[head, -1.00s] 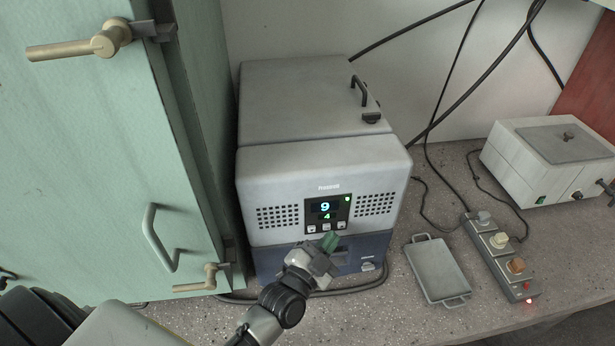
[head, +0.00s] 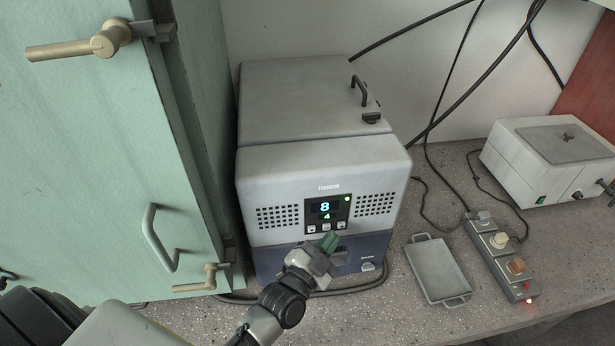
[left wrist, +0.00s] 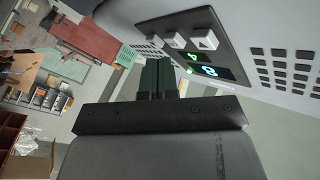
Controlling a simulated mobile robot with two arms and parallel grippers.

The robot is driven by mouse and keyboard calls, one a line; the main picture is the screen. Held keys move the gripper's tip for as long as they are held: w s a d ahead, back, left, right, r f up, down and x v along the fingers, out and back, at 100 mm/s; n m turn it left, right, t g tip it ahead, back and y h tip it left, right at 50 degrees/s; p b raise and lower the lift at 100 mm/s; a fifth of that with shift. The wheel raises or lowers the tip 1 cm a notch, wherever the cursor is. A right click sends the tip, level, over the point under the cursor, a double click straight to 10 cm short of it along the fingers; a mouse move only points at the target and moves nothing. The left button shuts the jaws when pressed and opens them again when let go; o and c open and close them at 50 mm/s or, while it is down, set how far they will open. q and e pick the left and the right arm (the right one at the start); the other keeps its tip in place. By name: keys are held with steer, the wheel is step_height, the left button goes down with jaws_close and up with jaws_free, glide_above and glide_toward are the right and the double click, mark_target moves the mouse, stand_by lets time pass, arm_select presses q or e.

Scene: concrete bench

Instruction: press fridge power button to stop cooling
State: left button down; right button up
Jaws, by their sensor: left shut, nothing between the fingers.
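The fridge (head: 275,165) is a grey box with a dark blue lower front, standing on the bench. Its display panel (head: 327,211) reads a blue 8 above a small green 4, with a green light at the upper right. A row of small white buttons (head: 312,229) runs below the display. The panel also shows in the left wrist view (left wrist: 225,60), with its buttons beside the fingers. My left gripper (head: 329,240) is shut and empty, its green fingertips just below the right part of the button row; contact cannot be told. My right gripper is not in view.
A green cabinet (head: 90,150) with handles stands close on the left. A grey tray (head: 436,268) and a power strip (head: 503,255) with switches lie to the right. A white box (head: 550,160) stands farther right. Cables run behind.

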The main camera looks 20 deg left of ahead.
arm_select(q)
steer(key=shift+w+a, duration=0.1)
stand_by(0.4)
steer(key=shift+w+a, duration=0.15)
steer(key=shift+w, duration=0.1)
stand_by(0.5)
steer(key=shift+s+d+p, duration=0.25)
steer(key=shift+s+p, duration=0.15)
